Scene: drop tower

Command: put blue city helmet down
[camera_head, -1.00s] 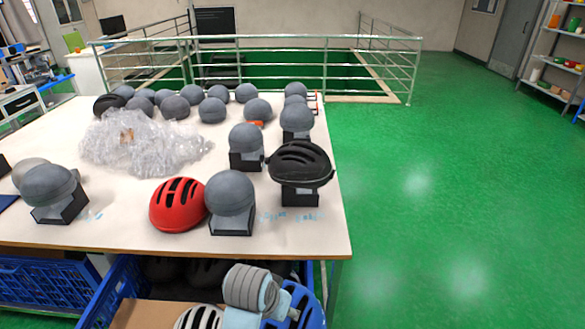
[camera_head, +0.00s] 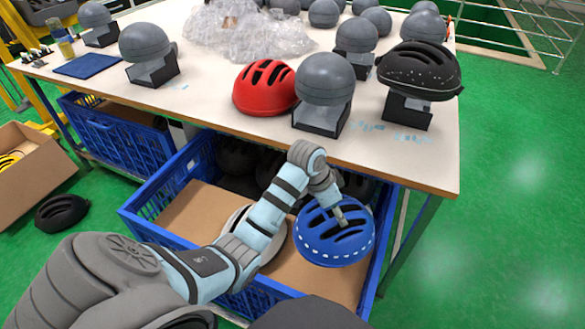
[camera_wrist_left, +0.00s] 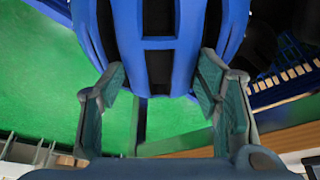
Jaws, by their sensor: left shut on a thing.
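The blue city helmet (camera_head: 333,240) shows over the right part of the open blue crate (camera_head: 165,196) below the table. I cannot tell whether it touches anything in the crate. My left gripper (camera_head: 343,212) reaches in from above and is shut on the helmet. In the left wrist view, the helmet's blue shell (camera_wrist_left: 160,22) fills the top, with the left fingers (camera_wrist_left: 162,85) on either side of a rib. My right gripper is not in view.
A red helmet (camera_head: 265,88), a black helmet (camera_head: 420,72) and several grey head stands (camera_head: 325,78) are on the white table (camera_head: 225,125). A pale helmet (camera_head: 272,238) lies in the crate, partly behind my arm. A black helmet (camera_head: 62,212) lies on the green floor at left.

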